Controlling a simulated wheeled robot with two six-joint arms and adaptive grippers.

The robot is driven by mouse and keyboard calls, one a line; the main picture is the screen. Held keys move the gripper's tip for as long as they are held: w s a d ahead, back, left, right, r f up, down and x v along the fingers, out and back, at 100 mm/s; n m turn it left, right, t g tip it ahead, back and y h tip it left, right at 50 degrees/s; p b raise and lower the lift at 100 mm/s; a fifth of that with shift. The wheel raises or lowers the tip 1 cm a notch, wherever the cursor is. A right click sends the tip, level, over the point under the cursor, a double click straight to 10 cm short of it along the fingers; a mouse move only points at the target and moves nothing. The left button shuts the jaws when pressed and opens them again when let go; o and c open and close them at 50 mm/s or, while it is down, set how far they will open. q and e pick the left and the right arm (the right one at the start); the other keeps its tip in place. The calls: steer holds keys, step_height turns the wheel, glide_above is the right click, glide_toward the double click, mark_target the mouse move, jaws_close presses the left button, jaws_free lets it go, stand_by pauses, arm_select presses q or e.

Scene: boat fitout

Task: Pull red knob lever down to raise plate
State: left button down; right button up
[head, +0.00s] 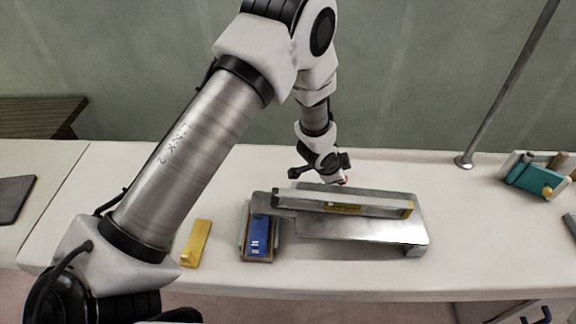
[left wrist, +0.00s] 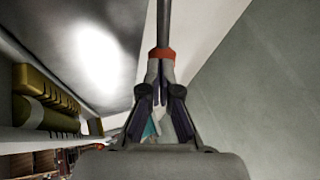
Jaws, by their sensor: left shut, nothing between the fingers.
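The metal device (head: 280,207) sits on the white bench, with a long bar bearing a yellow label across it. Its shiny flat plate (head: 350,229) extends toward the front right. My left gripper (head: 341,177) is behind the bar, pointing down, with a small red spot at its tips that appears to be the red knob. In the left wrist view, the red knob (left wrist: 164,54) sits at the end of a grey rod, just beyond my left fingertips (left wrist: 161,80). The fingers are shut with nothing between them; whether they touch the knob is unclear. My right gripper is out of view.
A blue block (head: 259,235) in a holder stands left of the plate, with a yellow block (head: 196,243) farther left. A slanted grey pole (head: 505,85) rises at the back right. A teal item (head: 522,173) lies at the right. The bench behind the device's right side is clear.

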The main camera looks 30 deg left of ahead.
mark_target(342, 186)
arm_select(q)
steer(key=shift+w+d+f+b, duration=0.2)
steer(key=shift+d+f+b, duration=0.1)
steer(key=shift+f, duration=0.25)
steer(key=shift+w+d+f+b, duration=0.15)
steer(key=shift+d+f+b, duration=0.1)
steer(key=shift+f, duration=0.3)
steer(key=shift+s+d+f, duration=0.1)
steer(key=shift+s+f, duration=0.15)
steer(key=shift+f, duration=0.35)
steer(key=shift+r, duration=0.4)
steer(key=v, duration=0.7)
steer(key=shift+r, duration=0.6)
steer(key=shift+w+f, duration=0.1)
steer(key=shift+w, duration=0.15)
